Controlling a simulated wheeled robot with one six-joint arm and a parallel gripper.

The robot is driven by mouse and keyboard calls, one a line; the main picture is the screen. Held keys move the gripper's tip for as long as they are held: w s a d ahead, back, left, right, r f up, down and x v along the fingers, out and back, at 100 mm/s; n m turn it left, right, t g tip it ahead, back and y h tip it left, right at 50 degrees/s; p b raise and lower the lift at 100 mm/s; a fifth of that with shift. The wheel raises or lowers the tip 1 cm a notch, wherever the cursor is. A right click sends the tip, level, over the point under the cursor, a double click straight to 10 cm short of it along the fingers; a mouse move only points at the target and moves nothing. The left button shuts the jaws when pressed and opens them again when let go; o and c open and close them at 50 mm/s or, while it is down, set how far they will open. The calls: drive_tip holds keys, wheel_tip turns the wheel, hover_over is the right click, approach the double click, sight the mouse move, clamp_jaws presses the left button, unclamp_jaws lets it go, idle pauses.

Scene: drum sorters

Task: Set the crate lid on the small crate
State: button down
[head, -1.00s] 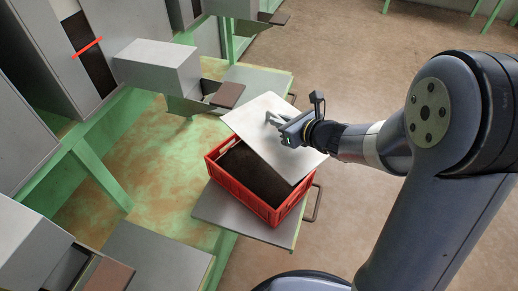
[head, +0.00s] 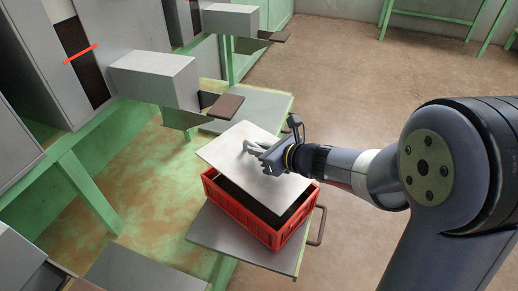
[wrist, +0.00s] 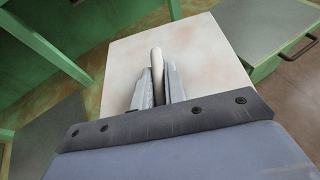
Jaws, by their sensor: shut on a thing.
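The crate lid (head: 232,158) is a flat pale plate with a bar handle on top. My gripper (head: 256,150) is shut on that handle. The lid is above the red small crate (head: 252,216) and covers much of its opening; a dark strip of the inside shows along the front right. The lid reaches past the crate at the far left, and whether it touches the rim I cannot tell. In the wrist view the lid (wrist: 210,60) fills the middle, with the handle (wrist: 157,75) between the two fingers.
The crate stands on a grey shelf (head: 215,238) with a metal handle at its right. Behind it is another grey shelf (head: 255,108) and a grey box-shaped chute (head: 155,78) on a green frame. Open floor (head: 340,90) lies to the right.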

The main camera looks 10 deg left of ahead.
sight(297, 185)
drive_tip(key=shift+f+b, duration=3.9)
drive_tip(key=shift+f, duration=0.3)
drive_tip(key=shift+f+b, duration=0.4)
drive_tip(key=shift+b, duration=0.05)
drive_tip(key=c, duration=1.4)
unclamp_jaws()
drive_tip(key=shift+o, duration=0.2)
drive_tip(key=p+v, duration=0.3)
drive_tip(key=v, duration=0.6)
drive_tip(key=shift+s+d+r+p, duration=0.1)
drive_tip(key=shift+d+r+p, duration=0.15)
drive_tip(key=shift+p, duration=0.1)
drive_tip(key=shift+s+d, duration=0.3)
drive_tip(key=shift+d, duration=0.2)
drive_tip(key=shift+a, duration=0.1)
